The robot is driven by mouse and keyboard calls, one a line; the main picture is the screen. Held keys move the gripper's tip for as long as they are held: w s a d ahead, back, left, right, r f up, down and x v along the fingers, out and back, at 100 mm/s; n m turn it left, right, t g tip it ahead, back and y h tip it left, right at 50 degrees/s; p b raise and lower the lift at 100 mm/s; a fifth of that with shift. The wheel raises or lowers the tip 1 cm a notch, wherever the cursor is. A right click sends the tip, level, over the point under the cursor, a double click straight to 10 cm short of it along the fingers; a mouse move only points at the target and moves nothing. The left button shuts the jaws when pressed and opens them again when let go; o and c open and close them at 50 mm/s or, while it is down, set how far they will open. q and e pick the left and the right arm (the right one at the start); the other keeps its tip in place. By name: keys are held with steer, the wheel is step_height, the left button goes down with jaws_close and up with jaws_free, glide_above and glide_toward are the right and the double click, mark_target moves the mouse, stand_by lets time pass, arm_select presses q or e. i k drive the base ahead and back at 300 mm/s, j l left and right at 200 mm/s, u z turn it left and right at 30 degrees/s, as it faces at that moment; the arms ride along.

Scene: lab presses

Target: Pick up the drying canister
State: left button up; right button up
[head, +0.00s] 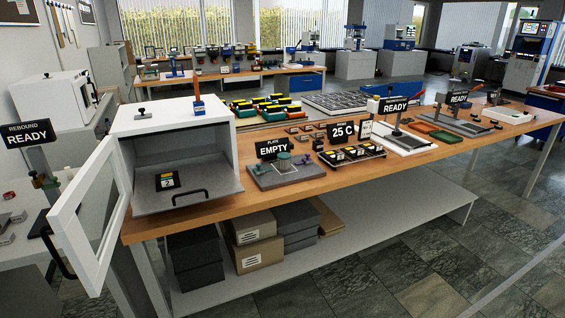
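No object is clearly recognisable as the drying canister. Small greenish round pieces (284,167) stand on a grey plate (262,183) beside a sign reading PLATE EMPTY; they are too small to identify. A white box oven (130,137) stands at the near left end of the wooden table. Its door (82,239) is swung open to the left. Neither of my grippers is in view.
The long wooden table (212,209) carries sample racks, signs and small presses. Its front edge is mostly clear. Boxes (257,257) sit on the shelf below. The open oven door juts out at left. The tiled floor (420,270) in front is free.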

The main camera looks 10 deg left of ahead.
mark_target(284, 158)
steer(key=i+l+u, duration=0.1)
steer(key=i+l, duration=0.35)
steer(key=l, duration=0.15)
steer(key=i+l+u, duration=0.25)
steer(key=i+l, duration=0.2)
steer(key=l, duration=0.2)
steer(key=i+l, duration=0.2)
steer(key=l, duration=0.15)
steer(key=i+l+u, duration=0.15)
steer(key=l, duration=0.2)
steer(key=i+l+u, duration=0.1)
steer(key=l, duration=0.25)
steer(key=i, duration=0.1)
